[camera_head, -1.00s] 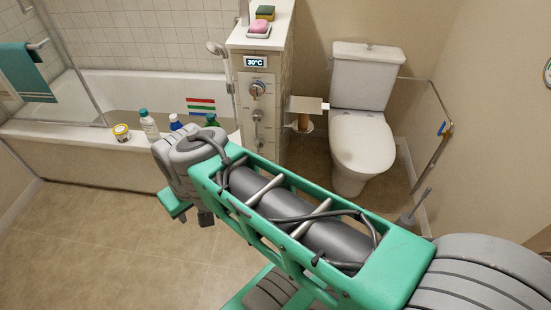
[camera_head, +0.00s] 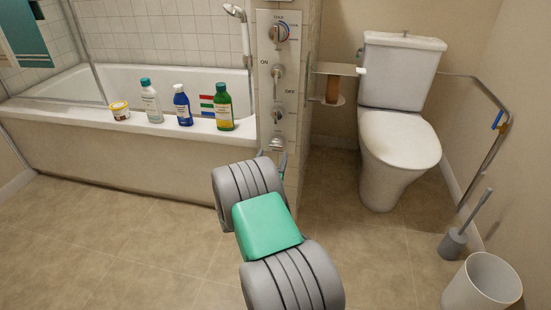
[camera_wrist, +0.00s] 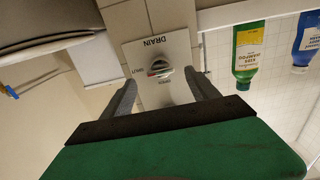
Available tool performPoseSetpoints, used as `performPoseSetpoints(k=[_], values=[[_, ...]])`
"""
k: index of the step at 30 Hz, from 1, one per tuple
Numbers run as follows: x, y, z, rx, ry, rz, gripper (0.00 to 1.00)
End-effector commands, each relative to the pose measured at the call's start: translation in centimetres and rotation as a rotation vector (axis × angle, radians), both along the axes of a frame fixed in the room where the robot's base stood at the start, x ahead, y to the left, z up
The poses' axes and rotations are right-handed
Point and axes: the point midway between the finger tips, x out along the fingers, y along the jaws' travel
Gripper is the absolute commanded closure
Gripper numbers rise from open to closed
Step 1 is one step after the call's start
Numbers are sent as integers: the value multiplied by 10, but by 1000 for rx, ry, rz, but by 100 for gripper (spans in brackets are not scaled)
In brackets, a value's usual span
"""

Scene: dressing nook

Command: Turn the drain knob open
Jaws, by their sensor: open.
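The drain knob (camera_wrist: 159,68) is a small round metallic knob with a reddish mark. It sits on a pale plate (camera_wrist: 176,90) whose word DRAIN appears upside down in the wrist view. A smaller word, seemingly SHUT, is at the plate's left side. My gripper (camera_wrist: 161,78) is open, its two grey fingers on either side of the knob and pointing at the plate. I cannot tell whether they touch it.
A temperature dial (camera_head: 279,32) and an ON/OFF lever (camera_head: 277,75) are higher on the panel. A toilet (camera_head: 398,140) and paper holder (camera_head: 335,72) are to the right.

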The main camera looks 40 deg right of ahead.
Motion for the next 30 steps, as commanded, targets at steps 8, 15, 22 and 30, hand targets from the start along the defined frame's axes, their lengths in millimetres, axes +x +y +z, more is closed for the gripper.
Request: performPoseSetpoints(k=[8, 15, 22, 30], values=[[31, -42, 2, 0, -2, -3, 31], [42, -55, 3, 2, 1, 0, 31], [42, -54, 3, 1, 2, 0, 37], [42, -54, 3, 1, 2, 0, 59]])
